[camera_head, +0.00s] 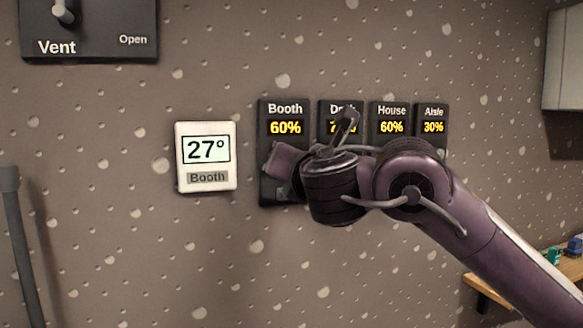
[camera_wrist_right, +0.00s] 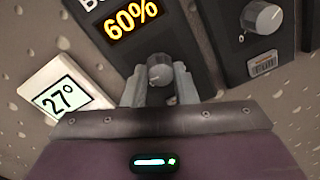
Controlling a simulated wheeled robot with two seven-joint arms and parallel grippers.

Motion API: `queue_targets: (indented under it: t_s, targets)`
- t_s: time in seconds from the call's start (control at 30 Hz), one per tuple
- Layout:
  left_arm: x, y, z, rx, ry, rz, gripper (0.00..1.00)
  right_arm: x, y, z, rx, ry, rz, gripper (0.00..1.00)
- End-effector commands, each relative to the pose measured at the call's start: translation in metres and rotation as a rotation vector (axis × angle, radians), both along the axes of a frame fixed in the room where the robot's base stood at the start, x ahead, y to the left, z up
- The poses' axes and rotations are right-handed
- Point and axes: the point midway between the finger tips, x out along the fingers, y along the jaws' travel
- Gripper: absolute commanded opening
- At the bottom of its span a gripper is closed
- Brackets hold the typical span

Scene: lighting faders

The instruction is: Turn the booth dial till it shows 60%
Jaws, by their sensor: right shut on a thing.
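The booth dial panel (camera_head: 285,112) is a dark plate on the wall, and its yellow display reads 60%. In the head view its knob is hidden behind my right gripper (camera_head: 281,166). In the right wrist view the grey booth knob (camera_wrist_right: 160,71) sits between the two fingers of my right gripper (camera_wrist_right: 160,88), which is shut on it. The same panel's 60% display (camera_wrist_right: 131,20) shows above the knob there. My left gripper is not in view.
A white Booth thermostat (camera_head: 207,178) reading 27° hangs left of the panel. The Deck (camera_head: 328,111), House (camera_head: 391,111) and Aisle (camera_head: 433,112) panels stand close on the right, partly behind my arm. A Vent panel (camera_head: 100,45) is at upper left.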

Motion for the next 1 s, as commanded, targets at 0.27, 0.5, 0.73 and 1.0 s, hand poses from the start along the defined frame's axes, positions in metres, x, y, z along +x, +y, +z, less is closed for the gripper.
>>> queue_targets:
  t_s: [0.27, 0.5, 0.73, 1.0]
  targets:
    - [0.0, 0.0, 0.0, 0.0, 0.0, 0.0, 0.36, 0.001, 0.001, -0.004, -0.012, 0.005, 0.002, 0.03]
    - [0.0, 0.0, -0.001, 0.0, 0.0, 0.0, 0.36, 0.0, 0.001, -0.003, -0.01, 0.003, 0.002, 0.42]
    - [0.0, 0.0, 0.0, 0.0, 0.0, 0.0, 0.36, 0.0, 0.0, -0.002, -0.006, 0.001, 0.001, 0.47]
    - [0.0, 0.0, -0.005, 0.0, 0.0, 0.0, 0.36, -0.014, -0.002, -0.002, -0.004, 0.001, 0.003, 0.47]
